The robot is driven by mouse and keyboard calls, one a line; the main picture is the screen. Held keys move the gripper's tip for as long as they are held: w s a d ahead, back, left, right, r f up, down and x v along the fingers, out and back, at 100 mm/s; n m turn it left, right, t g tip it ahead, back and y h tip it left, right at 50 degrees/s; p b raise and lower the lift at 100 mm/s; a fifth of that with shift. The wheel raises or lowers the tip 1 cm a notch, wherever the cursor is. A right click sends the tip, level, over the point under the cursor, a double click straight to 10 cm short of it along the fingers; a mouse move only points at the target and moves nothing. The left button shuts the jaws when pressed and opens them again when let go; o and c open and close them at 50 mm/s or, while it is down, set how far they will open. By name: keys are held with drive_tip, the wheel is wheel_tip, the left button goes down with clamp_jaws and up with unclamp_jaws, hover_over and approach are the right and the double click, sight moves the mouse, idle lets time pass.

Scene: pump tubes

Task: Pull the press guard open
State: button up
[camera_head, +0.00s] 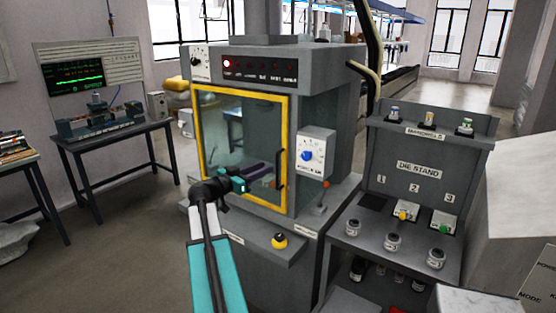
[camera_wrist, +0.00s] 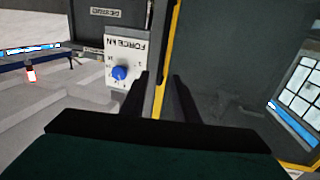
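The press guard (camera_head: 204,140) is a clear panel in a yellow frame on the front of the grey press, and it looks shut. Its black upright handle (camera_head: 281,170) is on the frame's right side. My gripper (camera_head: 270,178) is in front of the guard, close to the handle. In the wrist view my gripper (camera_wrist: 162,78) has its two dark fingers apart, with the yellow frame edge (camera_wrist: 166,50) showing between them. A dark upright bar, likely the handle (camera_wrist: 149,15), shows just beyond the fingertips. I cannot tell whether they touch it.
A force dial box (camera_head: 316,154) with a blue knob sticks out just right of the handle. A red-tipped lever (camera_head: 324,184) and a yellow button (camera_head: 279,241) are below. The die stand (camera_head: 420,168) is at the right. Open floor lies at the left front.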

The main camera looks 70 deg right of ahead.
drive_tip(key=p+x, duration=0.3)
drive_tip(key=x, duration=0.5)
drive_tip(key=shift+d, duration=0.1)
clamp_jaws()
